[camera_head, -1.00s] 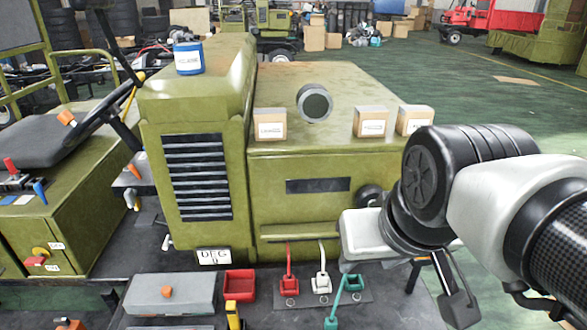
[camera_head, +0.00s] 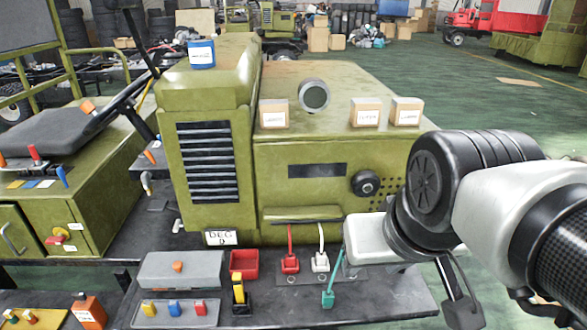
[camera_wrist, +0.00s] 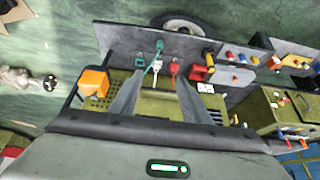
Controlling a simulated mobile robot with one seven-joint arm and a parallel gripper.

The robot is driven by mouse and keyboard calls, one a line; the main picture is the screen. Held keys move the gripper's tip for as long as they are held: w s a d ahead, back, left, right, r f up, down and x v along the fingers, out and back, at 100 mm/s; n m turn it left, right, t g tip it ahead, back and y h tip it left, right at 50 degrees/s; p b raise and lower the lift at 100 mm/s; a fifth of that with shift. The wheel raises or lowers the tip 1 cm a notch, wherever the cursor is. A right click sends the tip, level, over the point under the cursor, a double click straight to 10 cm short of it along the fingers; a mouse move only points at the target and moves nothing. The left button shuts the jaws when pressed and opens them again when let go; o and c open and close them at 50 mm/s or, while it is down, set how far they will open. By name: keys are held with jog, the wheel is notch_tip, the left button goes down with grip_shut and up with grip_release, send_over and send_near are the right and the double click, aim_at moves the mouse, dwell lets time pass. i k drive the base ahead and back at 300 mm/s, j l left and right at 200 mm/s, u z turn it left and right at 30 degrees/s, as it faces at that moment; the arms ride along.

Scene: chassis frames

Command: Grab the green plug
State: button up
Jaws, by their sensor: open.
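The green plug (camera_head: 328,298) lies on the dark bench in front of the olive machine, with a green cable running up from it. In the wrist view the green plug (camera_wrist: 159,46) shows beyond and between my fingertips, at a distance. My gripper (camera_wrist: 159,80) is open and empty, its two grey fingers spread. In the head view only its pale housing shows, above and right of the plug; its fingers are hidden there. A red plug (camera_head: 290,264) and a white plug (camera_head: 320,262) sit left of the housing.
A red bin (camera_head: 244,264), a yellow-and-black tool (camera_head: 239,290) and a grey box (camera_head: 180,270) are left of the plugs. The machine's front (camera_head: 300,205) rises behind them. The bench right of the green plug (camera_head: 385,300) is mostly clear.

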aim_at(328, 299)
jog(key=i, duration=0.35)
jog(key=z, duration=1.2)
jog(key=k+j+z, duration=0.55)
jog(key=k+j, duration=0.1)
jog(key=k, duration=0.2)
jog(key=k+j, duration=0.15)
jog(key=k, duration=0.1)
